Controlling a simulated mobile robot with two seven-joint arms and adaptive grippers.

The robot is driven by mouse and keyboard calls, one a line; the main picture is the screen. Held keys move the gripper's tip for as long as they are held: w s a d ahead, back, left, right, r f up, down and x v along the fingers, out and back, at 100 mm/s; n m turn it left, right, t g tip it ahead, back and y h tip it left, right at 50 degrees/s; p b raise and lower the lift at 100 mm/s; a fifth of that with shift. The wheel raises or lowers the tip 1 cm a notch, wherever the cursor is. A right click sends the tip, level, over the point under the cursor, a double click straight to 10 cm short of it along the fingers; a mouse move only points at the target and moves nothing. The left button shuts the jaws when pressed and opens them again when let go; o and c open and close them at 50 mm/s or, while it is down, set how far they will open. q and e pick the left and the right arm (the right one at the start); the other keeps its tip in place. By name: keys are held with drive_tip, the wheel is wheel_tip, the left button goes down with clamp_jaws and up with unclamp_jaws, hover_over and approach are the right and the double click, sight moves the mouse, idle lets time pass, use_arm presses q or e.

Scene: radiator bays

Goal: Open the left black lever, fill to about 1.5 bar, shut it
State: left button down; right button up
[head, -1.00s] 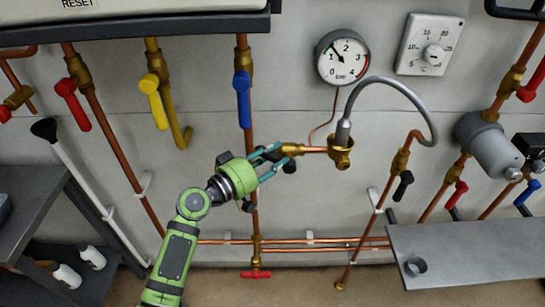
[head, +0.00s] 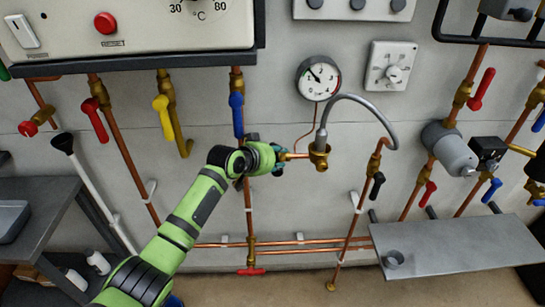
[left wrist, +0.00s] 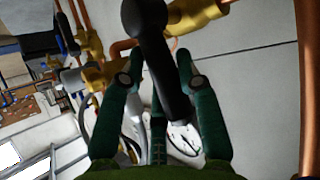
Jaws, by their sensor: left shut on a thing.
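The left black lever (left wrist: 158,60) sits on a brass valve beside the brass cup fitting (head: 319,156). In the left wrist view it stands between the two green fingers. My left gripper (head: 280,158) is shut on this lever; in the head view it hides most of the lever. The round pressure gauge (head: 319,78) hangs above on the wall. Its needle points up and left, near the 1 mark, though the scale is small. It also shows behind the lever in the left wrist view (left wrist: 184,138). My right gripper is out of view.
A grey hose (head: 363,102) arches from the cup fitting toward the right-hand pipe. Another black lever (head: 377,186) is there. A blue lever (head: 237,115) hangs close to my left wrist. A grey shelf (head: 460,246) juts out at the lower right.

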use_arm(q)
drive_tip(key=shift+d+r+m+y+p, duration=0.1)
drive_tip(key=shift+d+m+y+p, duration=0.3)
drive_tip(key=shift+y+p, duration=0.25)
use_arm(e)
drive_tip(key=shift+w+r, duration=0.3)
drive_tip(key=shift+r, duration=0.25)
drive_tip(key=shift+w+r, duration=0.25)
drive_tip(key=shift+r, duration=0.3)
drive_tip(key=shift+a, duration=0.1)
use_arm(q)
drive_tip(key=c, duration=0.8)
unclamp_jaws()
drive_tip(key=shift+c, duration=0.2)
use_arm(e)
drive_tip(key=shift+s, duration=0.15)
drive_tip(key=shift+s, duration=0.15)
use_arm(q)
drive_tip(key=v, duration=1.2)
drive_tip(key=shift+w, duration=0.15)
